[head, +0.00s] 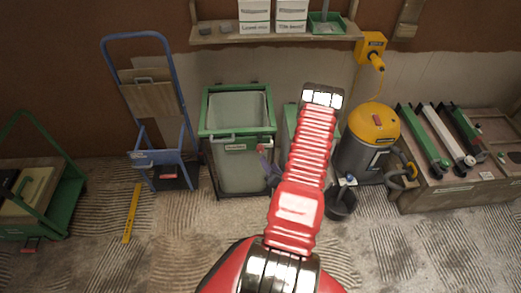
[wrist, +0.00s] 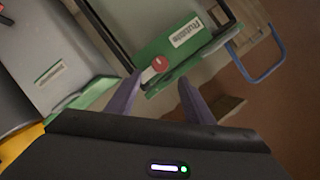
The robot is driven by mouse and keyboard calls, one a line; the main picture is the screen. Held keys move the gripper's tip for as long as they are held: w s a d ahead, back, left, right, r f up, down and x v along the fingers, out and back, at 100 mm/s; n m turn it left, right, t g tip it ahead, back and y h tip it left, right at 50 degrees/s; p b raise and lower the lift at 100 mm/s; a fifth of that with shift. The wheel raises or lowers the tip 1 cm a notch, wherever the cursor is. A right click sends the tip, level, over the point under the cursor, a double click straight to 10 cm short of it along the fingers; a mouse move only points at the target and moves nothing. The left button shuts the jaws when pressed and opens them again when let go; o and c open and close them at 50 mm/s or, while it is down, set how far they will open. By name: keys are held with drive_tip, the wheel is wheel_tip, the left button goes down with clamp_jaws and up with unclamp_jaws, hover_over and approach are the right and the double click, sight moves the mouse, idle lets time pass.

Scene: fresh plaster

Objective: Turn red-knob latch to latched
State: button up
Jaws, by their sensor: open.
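The red-knob latch (wrist: 158,65) is on the green rim of a framed bin, a red round knob with a short pale lever. In the head view the red knob (head: 260,148) shows at the right front of the bin (head: 238,129). My gripper (wrist: 159,80) is open, its two purple fingers pointing toward the knob, which appears between and just beyond the tips. I cannot tell whether they touch it. In the head view my gripper (head: 268,172) is partly hidden by my red arm.
A second green-rimmed bin (wrist: 65,70) is close beside the first. In the head view a yellow-topped vacuum (head: 373,125) and a dark bucket (head: 341,205) stand to the right. A blue hand truck (head: 150,110) stands left. The floor in front holds a yellow level (head: 131,212).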

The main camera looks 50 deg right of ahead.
sight(261, 150)
drive_tip(key=x, duration=1.2)
drive_tip(key=shift+w+d, duration=0.2)
drive_tip(key=shift+c, duration=0.2)
drive_tip(key=c, duration=1)
drive_tip(key=shift+d, duration=0.25)
drive_tip(key=shift+a, duration=0.15)
